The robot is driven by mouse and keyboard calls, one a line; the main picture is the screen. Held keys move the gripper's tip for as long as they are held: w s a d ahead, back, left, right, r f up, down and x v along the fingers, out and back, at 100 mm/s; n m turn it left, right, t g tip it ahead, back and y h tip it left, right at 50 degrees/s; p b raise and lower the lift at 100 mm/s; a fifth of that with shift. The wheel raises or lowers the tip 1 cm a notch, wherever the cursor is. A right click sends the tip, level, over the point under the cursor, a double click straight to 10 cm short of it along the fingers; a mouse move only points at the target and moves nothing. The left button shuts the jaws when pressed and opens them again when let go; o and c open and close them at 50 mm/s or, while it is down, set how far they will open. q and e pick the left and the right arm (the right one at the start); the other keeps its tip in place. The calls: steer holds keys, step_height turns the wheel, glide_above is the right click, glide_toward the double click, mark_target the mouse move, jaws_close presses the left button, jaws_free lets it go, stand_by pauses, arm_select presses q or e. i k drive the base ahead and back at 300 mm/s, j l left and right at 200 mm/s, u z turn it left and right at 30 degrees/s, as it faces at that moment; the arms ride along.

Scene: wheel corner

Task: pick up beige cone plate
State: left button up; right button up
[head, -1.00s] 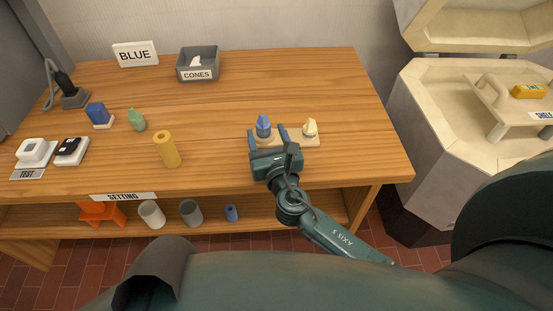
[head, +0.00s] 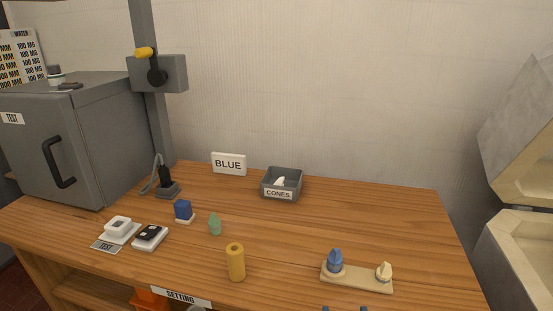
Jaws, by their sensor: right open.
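The beige cone plate (head: 358,284) lies flat on the wooden table near its front right. A blue cone (head: 335,261) stands at its left end and a cream cone (head: 384,272) at its right end. My right gripper (head: 345,308) shows only as two blue-grey fingertips at the bottom edge. They are apart, with nothing seen between them, just in front of the plate. The rest of that gripper is cut off by the frame. My left gripper is not in view.
On the table (head: 300,225) stand a yellow cylinder (head: 236,263), a green cone (head: 215,225), a blue piece (head: 183,211), a grey CONES bin (head: 282,184) and a BLUE sign (head: 229,164). A grey oven (head: 75,140) is at left. The table behind the plate is clear.

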mark_target(379, 280)
steer(key=k+j, duration=0.1)
steer(key=k, duration=0.85)
